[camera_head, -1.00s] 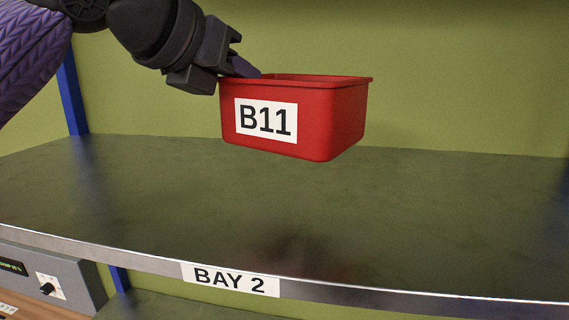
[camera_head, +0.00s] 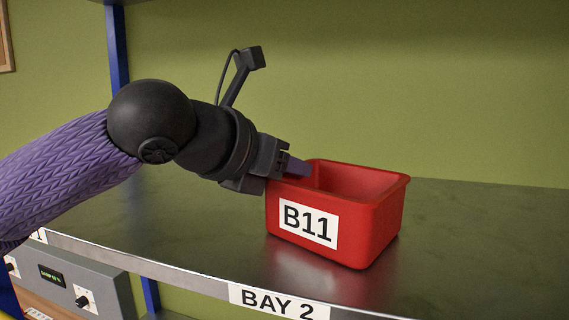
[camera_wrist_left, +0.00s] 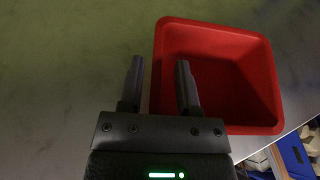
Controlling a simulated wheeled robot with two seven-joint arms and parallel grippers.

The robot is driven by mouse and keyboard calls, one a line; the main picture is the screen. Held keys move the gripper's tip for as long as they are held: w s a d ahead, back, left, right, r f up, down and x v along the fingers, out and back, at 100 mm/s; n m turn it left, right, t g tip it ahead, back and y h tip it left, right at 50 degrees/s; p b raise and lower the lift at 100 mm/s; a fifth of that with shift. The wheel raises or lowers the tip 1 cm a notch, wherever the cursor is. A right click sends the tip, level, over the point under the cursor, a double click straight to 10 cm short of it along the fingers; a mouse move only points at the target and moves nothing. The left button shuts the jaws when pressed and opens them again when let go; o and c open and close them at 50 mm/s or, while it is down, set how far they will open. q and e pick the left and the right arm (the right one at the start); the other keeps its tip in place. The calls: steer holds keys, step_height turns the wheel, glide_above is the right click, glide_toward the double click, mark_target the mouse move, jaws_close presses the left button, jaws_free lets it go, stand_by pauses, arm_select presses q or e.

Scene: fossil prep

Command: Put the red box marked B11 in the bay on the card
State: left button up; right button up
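The red box marked B11 (camera_head: 335,222) is upright on the dark shelf (camera_head: 470,235), behind the edge label BAY 2 (camera_head: 278,302). Its reflection meets its base. My left gripper (camera_head: 290,168) is at the box's left wall; one finger shows inside the rim. In the left wrist view, the gripper (camera_wrist_left: 160,85) has its fingers well apart, one outside and one inside the wall of the red box (camera_wrist_left: 215,35), with gaps to the wall. The box is empty. My right gripper is out of view. No card shows.
A grey device with a display and knobs (camera_head: 80,288) stands below the shelf at left. A blue post (camera_head: 118,60) rises at the back left. The shelf is clear right of the box. Another label, partly hidden, is at the left edge.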

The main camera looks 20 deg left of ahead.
arm_select(q)
steer(key=shift+r, duration=0.15)
steer(key=b+v, duration=0.1)
steer(key=v, duration=1.1)
